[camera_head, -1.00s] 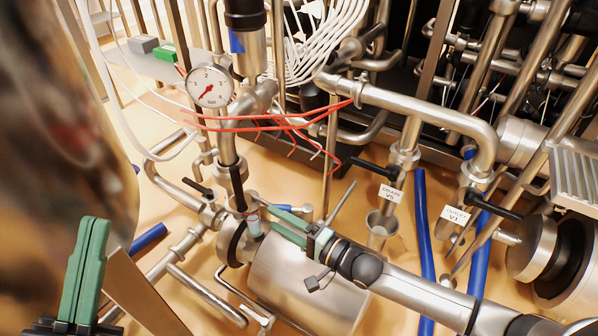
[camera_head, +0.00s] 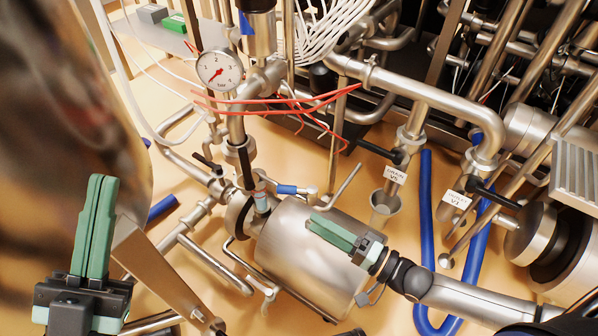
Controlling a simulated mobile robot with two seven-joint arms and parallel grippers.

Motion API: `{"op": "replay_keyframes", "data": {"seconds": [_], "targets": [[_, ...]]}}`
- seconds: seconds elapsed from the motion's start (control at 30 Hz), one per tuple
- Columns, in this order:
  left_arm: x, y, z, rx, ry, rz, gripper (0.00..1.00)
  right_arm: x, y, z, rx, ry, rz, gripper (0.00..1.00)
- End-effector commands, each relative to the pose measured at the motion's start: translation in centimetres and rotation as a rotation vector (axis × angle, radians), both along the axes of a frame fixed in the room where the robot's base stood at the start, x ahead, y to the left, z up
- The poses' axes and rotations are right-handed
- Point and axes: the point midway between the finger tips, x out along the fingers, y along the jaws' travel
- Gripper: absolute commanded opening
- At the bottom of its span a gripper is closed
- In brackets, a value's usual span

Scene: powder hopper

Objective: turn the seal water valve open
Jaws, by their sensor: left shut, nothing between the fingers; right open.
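A small valve with a blue lever (camera_head: 288,189) sits beside the pump's round metal body (camera_head: 300,255), next to a short clear tube (camera_head: 261,201). The lever points to the right. No label is readable on it, so I cannot confirm that it is the seal water valve. My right gripper (camera_head: 316,225) has green fingers pointing left, in front of the metal body, below and right of the blue lever and apart from it. It is open and empty. My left gripper (camera_head: 103,182) is shut and empty at the lower left, fingers pointing up, far from the lever.
A pressure gauge (camera_head: 220,70) and loose red wires (camera_head: 285,101) hang above the pump. Black-handled valves labelled drain (camera_head: 378,151) and outlet (camera_head: 492,193) stand at the right. Blue hoses (camera_head: 425,220) run along the floor. A large blurred metal surface (camera_head: 60,110) blocks the left.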

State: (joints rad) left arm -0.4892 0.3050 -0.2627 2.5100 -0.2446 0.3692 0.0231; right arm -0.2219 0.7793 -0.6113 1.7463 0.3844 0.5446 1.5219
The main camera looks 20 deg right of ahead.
Motion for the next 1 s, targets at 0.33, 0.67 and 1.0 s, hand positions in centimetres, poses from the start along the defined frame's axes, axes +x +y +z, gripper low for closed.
{"op": "replay_keyframes", "data": {"seconds": [0.33,0.67,1.0], "targets": [[0.0,0.0,0.5,0.0,0.0,0.0,0.0,-0.9,3.7,6.1,-0.127,-0.287,-0.017,0.59],[0.0,0.0,1.0,0.0,0.0,0.0,0.0,-1.9,5.8,12.3,-0.271,-0.574,-0.098,0.59],[0.0,0.0,1.4,0.0,0.0,0.0,0.0,-3.1,6.5,18.8,-0.45,-0.861,-0.242,0.59]]}}
